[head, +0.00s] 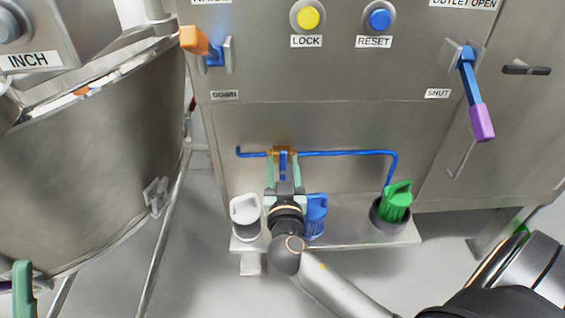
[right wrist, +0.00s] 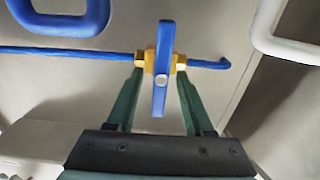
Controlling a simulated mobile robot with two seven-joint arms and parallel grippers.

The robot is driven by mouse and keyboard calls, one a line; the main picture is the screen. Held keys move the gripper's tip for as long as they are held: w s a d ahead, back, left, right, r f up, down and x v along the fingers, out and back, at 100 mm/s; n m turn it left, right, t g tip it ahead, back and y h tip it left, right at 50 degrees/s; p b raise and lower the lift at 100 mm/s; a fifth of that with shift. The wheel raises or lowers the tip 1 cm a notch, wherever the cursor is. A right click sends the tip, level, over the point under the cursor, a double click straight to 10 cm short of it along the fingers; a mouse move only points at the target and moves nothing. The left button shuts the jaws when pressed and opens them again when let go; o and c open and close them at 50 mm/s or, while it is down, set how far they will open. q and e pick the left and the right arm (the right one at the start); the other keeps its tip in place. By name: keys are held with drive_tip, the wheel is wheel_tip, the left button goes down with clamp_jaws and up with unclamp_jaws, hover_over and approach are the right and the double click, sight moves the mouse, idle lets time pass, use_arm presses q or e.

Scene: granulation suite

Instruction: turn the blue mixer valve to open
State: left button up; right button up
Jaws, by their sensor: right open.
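The blue mixer valve has a brass body (head: 281,150) on a thin blue pipe (head: 345,153) along the lower front of the steel cabinet. In the right wrist view its blue lever (right wrist: 164,40) stands across the pipe, in line with my fingers. My right gripper (head: 283,160) is open, its green fingers on either side of the lever, tips close to the brass body (right wrist: 148,62). Whether they touch it cannot be told. A green finger of what looks like my left gripper (head: 22,290) shows at the lower left; its jaw state is unclear.
A blue lever with a purple grip (head: 481,122) and an orange-ended lever (head: 194,40) stick out above. A steel vessel (head: 90,160) fills the left.

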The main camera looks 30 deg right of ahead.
drive_tip(key=shift+c, duration=0.2)
clamp_jaws()
idle(0.3)
